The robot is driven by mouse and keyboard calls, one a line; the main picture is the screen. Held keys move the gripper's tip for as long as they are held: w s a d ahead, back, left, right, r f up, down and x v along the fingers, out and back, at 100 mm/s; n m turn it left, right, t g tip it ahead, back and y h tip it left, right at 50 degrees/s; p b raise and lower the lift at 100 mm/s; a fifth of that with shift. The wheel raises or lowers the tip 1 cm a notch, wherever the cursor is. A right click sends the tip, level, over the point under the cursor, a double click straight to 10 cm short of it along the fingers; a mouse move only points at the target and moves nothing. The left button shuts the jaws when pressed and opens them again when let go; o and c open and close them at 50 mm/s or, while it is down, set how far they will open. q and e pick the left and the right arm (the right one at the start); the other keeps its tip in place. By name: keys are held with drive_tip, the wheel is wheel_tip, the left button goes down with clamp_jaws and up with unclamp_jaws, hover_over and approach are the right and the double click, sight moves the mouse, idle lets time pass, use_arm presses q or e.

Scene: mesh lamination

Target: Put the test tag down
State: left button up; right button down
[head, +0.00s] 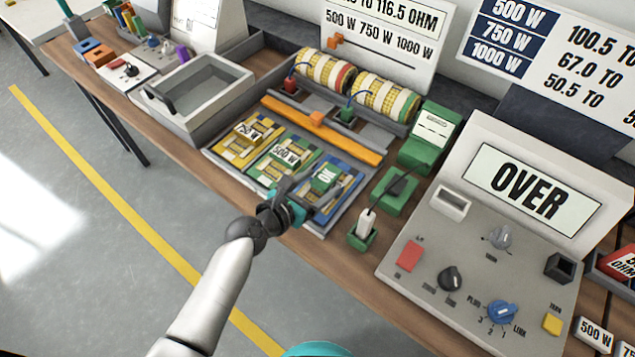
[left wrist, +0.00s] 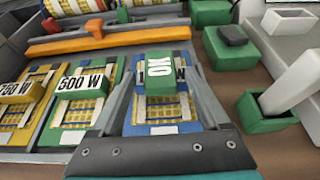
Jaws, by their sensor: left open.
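The test tag is a small green block with white lettering (head: 325,177). It sits on the blue-framed mesh panel (head: 341,197), the rightmost of three panels in the tray. In the left wrist view the tag (left wrist: 160,74) stands between my fingers, with visible gaps on both sides. My left gripper (head: 311,186) is open around the tag, low over the blue panel. The fingers partly cover the panel.
Green "500 W" (head: 286,153) and yellow "750 W" (head: 249,134) tags lie on the neighbouring panels. An orange bar (head: 318,123) crosses behind. To the right are a green holder with a white stick (head: 365,228) and a grey console reading "OVER" (head: 480,255).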

use_arm(q)
drive_tip(key=shift+r, duration=0.1)
drive_tip(key=shift+s+a+r, duration=0.1)
drive_tip(key=shift+r, duration=0.1)
drive_tip(key=p+v, duration=0.2)
drive_tip(key=v, duration=0.9)
drive_tip(key=shift+s+a, duration=0.2)
drive_tip(key=shift+s, duration=0.1)
